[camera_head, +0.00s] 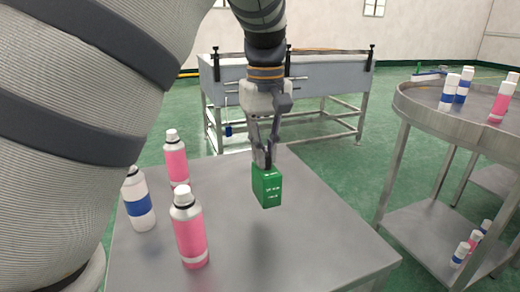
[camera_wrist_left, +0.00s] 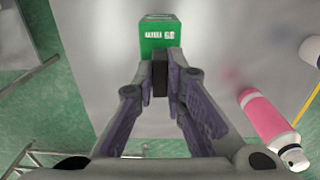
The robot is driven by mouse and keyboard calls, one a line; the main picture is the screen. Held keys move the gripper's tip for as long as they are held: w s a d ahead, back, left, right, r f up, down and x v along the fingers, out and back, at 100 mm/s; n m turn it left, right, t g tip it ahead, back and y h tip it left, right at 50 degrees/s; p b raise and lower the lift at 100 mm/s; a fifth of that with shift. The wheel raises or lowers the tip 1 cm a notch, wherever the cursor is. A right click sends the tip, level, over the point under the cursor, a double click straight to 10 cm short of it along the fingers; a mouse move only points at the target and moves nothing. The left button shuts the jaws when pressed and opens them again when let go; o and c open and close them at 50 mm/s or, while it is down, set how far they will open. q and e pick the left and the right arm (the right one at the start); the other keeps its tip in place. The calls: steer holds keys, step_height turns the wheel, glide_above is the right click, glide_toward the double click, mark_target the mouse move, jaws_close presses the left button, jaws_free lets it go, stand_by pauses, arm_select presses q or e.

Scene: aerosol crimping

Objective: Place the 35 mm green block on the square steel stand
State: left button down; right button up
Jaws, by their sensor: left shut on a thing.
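The green block (camera_head: 267,188) hangs in my left gripper (camera_head: 263,163), above the square steel stand (camera_head: 315,222). The left gripper is shut on the block's upper part. A shadow lies on the stand's top below it, so the block seems to be held clear of the surface. In the left wrist view the green block (camera_wrist_left: 160,33), with white print, sits at the tips of the closed fingers (camera_wrist_left: 160,75). The grey stand top (camera_wrist_left: 215,30) shows behind it. My right gripper is not in view.
Two pink cans (camera_head: 190,230) (camera_head: 176,160) and a white-and-blue can (camera_head: 138,200) stand on the left part of the stand. A round steel table (camera_head: 425,105) with several cans is at the right. A long steel bench (camera_head: 300,75) stands behind. The stand's right part is clear.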

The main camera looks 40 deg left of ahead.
arm_select(q)
steer(key=shift+w+d+f, duration=0.1)
steer(key=shift+w+d, duration=0.1)
steer(key=shift+w, duration=0.1)
steer(key=c, duration=1.7)
jaws_free()
steer(key=shift+a, duration=0.1)
steer(key=shift+o, duration=0.2)
step_height(320, 180, up, 12)
steer(key=shift+s, duration=0.1)
